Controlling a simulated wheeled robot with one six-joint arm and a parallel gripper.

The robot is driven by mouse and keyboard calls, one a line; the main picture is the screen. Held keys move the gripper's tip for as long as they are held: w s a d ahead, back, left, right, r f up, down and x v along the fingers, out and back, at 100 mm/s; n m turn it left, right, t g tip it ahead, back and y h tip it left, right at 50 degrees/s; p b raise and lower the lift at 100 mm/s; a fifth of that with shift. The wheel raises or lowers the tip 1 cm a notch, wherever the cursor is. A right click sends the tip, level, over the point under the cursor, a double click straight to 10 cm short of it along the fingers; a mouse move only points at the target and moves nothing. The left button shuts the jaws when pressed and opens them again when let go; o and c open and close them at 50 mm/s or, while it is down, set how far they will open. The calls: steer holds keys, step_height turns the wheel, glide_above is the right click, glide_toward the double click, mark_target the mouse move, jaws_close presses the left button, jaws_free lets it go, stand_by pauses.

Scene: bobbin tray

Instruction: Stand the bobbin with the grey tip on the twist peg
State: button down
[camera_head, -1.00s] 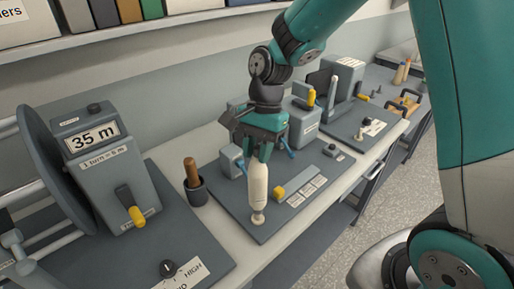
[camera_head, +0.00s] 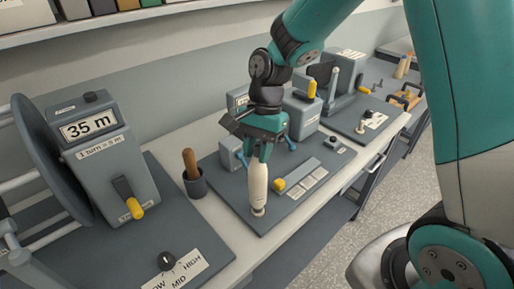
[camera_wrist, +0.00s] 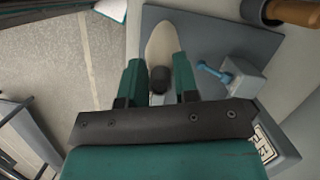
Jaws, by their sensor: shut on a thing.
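A cream bobbin (camera_head: 258,181) stands about upright in the head view, its lower end at a small round metal fitting (camera_head: 257,211) near the front corner of a dark grey plate. I cannot tell whether that fitting is the twist peg or whether the bobbin is seated on it. My gripper (camera_head: 260,156) is shut on the bobbin's upper part from above. In the wrist view the bobbin (camera_wrist: 165,38) runs away between the fingers of my gripper (camera_wrist: 159,88). Its near end, a dark grey round tip (camera_wrist: 160,79), shows between them.
A cup (camera_head: 195,185) with a wooden-handled tool stands to the left, near the "35 m" counter (camera_head: 110,160). More machines stand behind on the right.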

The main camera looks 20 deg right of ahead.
steer(key=shift+f, duration=0.2)
steer(key=c, duration=0.8)
jaws_free()
steer(key=v, duration=1.7)
steer(key=shift+w+r, duration=0.1)
steer(key=shift+r, duration=0.2)
